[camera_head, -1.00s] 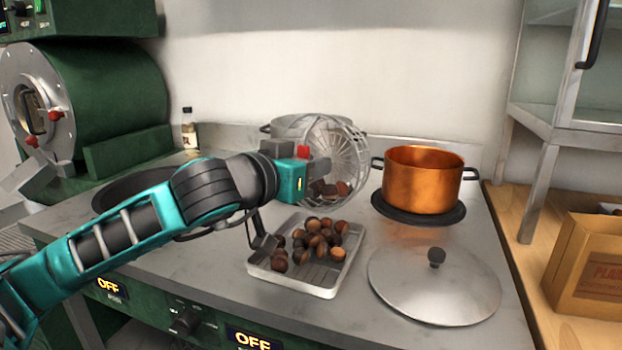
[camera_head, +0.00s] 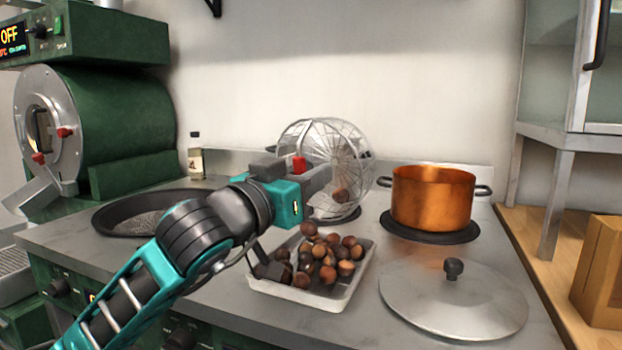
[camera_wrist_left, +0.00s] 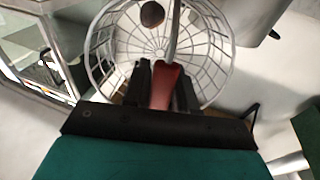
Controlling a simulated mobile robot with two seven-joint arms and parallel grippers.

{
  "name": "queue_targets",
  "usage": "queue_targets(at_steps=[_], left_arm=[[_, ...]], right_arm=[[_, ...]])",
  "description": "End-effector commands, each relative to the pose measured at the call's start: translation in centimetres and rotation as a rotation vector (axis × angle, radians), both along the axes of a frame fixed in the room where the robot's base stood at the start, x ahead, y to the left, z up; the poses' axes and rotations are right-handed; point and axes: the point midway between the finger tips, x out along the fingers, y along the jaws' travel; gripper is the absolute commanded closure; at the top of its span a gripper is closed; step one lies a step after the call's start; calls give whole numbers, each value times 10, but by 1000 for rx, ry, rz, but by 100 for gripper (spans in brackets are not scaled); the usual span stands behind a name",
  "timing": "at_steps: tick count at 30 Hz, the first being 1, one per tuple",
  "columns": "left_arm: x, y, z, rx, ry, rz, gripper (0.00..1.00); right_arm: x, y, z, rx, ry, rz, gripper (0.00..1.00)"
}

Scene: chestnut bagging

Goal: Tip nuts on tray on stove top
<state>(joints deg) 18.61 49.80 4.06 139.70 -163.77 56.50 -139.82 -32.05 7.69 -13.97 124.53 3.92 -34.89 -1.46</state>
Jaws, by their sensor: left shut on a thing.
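My left gripper (camera_head: 318,178) is shut on the red handle (camera_head: 299,164) of a round wire basket (camera_head: 345,145). The basket is tilted above the back of a silver tray (camera_head: 325,298) on the stove top. A pile of brown nuts (camera_head: 330,262) lies in the tray. At least one nut (camera_head: 341,195) is still in the basket. In the left wrist view, the red handle (camera_wrist_left: 165,88) is between the fingers and a dark nut (camera_wrist_left: 152,14) shows at the top of the basket (camera_wrist_left: 103,50). My right gripper is not in view.
A copper pot (camera_head: 432,197) stands on a burner to the right. A metal lid (camera_head: 453,297) lies in front of it. A dark pan (camera_head: 150,212) and a small bottle (camera_head: 196,156) are at the left. A cardboard box (camera_head: 603,270) is at the far right.

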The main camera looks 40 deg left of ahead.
Motion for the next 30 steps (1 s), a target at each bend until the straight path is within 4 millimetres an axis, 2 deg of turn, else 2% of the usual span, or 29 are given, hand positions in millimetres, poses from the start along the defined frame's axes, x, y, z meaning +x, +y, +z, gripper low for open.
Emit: queue_targets(at_steps=[11, 30], left_arm=[[-6, 1, -3, -13, -73, 4, 100], [-25, 2, -15, -13, -372, 7, 100]], right_arm=[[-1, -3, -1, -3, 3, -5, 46], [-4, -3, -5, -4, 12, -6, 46]])
